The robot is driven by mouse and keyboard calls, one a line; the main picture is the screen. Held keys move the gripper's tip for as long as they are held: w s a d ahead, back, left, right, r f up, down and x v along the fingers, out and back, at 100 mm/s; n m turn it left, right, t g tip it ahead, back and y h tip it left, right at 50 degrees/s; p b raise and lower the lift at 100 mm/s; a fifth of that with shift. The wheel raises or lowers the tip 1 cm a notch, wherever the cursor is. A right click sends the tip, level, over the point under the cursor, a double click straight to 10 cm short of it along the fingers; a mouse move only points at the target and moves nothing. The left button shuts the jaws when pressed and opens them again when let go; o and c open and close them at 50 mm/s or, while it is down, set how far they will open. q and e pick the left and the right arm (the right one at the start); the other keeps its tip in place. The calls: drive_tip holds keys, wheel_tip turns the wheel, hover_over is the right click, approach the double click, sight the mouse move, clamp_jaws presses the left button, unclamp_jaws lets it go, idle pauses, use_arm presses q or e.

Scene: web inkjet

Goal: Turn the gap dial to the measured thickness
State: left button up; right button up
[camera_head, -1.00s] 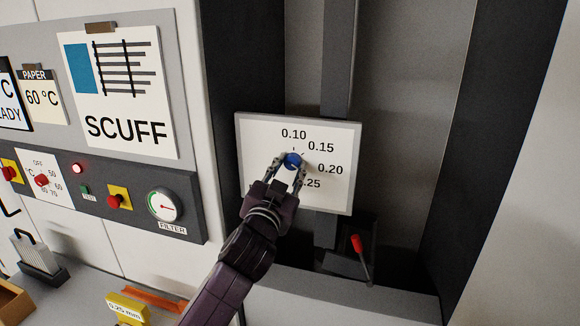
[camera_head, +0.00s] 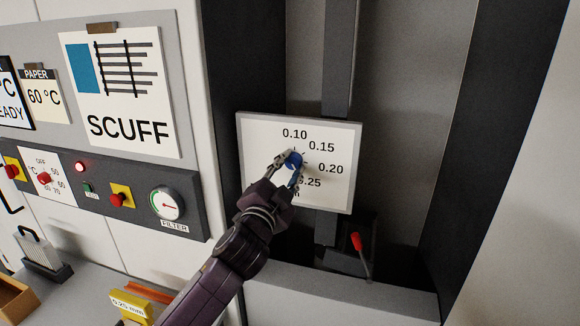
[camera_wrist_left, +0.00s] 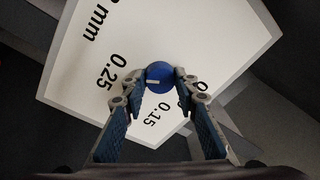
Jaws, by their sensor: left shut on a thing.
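The gap dial is a small blue knob (camera_head: 293,160) on a white plate (camera_head: 262,135) marked 0.10, 0.15, 0.20 and 0.25. My left gripper (camera_head: 285,168) is shut on the knob, one finger on each side. In the left wrist view the knob (camera_wrist_left: 160,73) sits between the fingertips (camera_wrist_left: 161,79). A short white mark on it points left, roughly toward the 0.25 side; the exact setting is unclear. A finger hides the 0.20 label there. A yellow block (camera_head: 131,306) labelled 0.25 mm lies at the bottom left. My right gripper is not in view.
A red-tipped lever (camera_head: 357,243) stands below the plate.

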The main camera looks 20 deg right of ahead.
use_arm(q)
drive_tip(key=o, duration=1.2)
drive_tip(key=shift+c, duration=0.2)
drive_tip(key=v, duration=1.2)
